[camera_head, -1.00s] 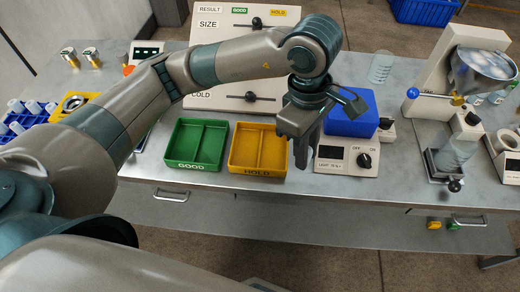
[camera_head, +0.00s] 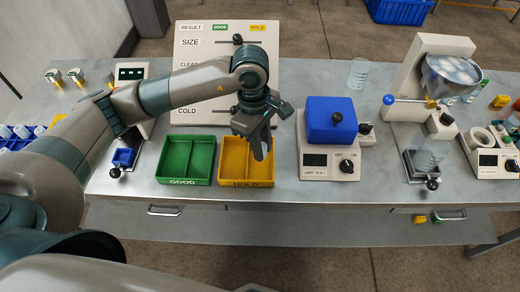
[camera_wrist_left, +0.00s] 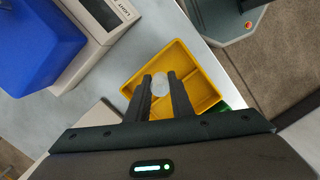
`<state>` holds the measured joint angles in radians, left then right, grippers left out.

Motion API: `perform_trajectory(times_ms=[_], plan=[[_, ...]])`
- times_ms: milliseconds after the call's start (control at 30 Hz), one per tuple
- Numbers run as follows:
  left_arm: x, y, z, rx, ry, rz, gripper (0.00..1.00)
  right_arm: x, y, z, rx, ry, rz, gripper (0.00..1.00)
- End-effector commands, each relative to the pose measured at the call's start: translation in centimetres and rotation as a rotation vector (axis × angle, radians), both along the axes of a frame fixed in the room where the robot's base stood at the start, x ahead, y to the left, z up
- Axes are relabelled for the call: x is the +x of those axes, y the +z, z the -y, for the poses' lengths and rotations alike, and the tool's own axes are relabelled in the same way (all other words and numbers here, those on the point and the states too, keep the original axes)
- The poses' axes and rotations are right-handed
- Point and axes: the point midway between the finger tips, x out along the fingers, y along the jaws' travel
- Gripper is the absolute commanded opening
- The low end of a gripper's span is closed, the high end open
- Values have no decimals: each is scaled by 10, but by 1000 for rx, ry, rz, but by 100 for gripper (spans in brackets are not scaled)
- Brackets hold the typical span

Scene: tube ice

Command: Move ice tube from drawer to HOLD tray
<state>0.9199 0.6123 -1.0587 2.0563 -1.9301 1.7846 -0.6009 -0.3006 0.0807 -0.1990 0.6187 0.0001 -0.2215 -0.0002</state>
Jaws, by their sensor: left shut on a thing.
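My left gripper (camera_head: 262,146) is over the right part of the yellow HOLD tray (camera_head: 233,183). In the left wrist view its two fingers (camera_wrist_left: 160,88) are shut on a whitish, translucent ice tube (camera_wrist_left: 160,87), with the yellow tray (camera_wrist_left: 188,50) behind and below it. The tube is mostly hidden by the gripper in the head view. The tray has a divider down its middle, and I see nothing lying in it. The drawer that the tube came from cannot be told for sure. My right gripper is not in view.
The green GOOD tray (camera_head: 187,160) stands left of the HOLD tray. A blue box (camera_head: 331,120) sits on the light scale (camera_head: 318,166) to the right. A panel with sliders (camera_head: 205,60) stands behind the trays. Bare tabletop (camera_head: 385,185) lies right of the scale.

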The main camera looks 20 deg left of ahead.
Motion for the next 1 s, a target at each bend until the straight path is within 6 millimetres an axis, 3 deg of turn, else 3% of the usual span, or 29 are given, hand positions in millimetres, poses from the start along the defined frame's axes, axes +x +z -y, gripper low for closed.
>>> perform_trajectory(times_ms=[533,800,1000], plan=[[5,-9,-6,0,0,-1,0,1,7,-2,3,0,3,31],[4,-38,-6,1,1,-2,0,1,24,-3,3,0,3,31],[5,-46,-6,0,-1,1,0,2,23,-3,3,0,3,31]])
